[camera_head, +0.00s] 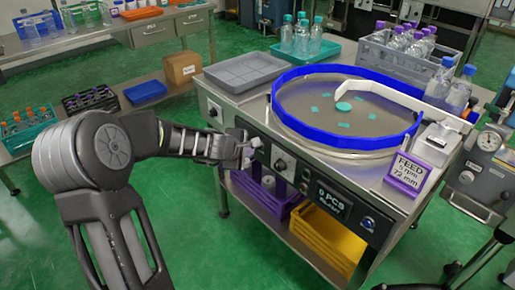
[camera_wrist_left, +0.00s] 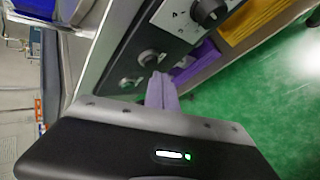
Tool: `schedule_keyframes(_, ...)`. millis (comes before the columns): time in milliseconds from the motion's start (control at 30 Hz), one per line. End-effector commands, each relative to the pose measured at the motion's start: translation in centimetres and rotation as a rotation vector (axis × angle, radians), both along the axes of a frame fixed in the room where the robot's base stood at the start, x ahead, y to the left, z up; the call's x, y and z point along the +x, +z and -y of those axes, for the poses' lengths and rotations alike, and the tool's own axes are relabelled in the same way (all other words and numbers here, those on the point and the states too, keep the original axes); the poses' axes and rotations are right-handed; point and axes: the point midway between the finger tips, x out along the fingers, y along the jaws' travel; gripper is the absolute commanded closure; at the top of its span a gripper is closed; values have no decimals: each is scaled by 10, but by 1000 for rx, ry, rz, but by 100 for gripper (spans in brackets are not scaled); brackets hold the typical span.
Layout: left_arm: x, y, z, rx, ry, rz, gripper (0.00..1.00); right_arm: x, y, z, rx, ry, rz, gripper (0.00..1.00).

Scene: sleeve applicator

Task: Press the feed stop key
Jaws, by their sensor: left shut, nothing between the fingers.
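The machine's dark front control panel (camera_head: 318,192) carries round knobs or keys, a display reading "0 PCS" (camera_head: 334,201) and a blue round button (camera_head: 368,222). My left gripper (camera_head: 254,145) is shut and empty at the panel's left end. In the left wrist view, its closed fingertips (camera_wrist_left: 160,78) are just beside a round silver key or knob (camera_wrist_left: 150,57). I cannot tell whether they touch it. A smaller round control (camera_wrist_left: 130,82) is to its left, and a large black knob (camera_wrist_left: 208,12) is farther up. Labels are too small to read, so I cannot identify the feed stop key.
A blue-rimmed round feed table (camera_head: 345,138) sits on the machine top, with a grey tray (camera_head: 245,72) behind. A purple "FEED" sign (camera_head: 407,175) stands at the right corner. Purple (camera_head: 262,200) and yellow (camera_head: 325,243) crates are below the panel. Green floor lies in front.

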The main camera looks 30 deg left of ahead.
Motion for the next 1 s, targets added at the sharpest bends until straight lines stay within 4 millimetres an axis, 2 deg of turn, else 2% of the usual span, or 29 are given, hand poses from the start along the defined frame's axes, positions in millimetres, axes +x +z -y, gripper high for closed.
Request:
schedule_keyframes(433, -5, -1, -2, 2, 1, 0, 100, 0, -3, 0, 0, 0, 0, 64)
schedule_keyframes(833, -40, -1, -13, 2, 1, 1, 100, 0, -17, 0, 0, 0, 0, 64)
schedule_keyframes(1000, -48, 0, -15, 1, 1, 1, 100, 0, -19, 0, 0, 0, 0, 64)
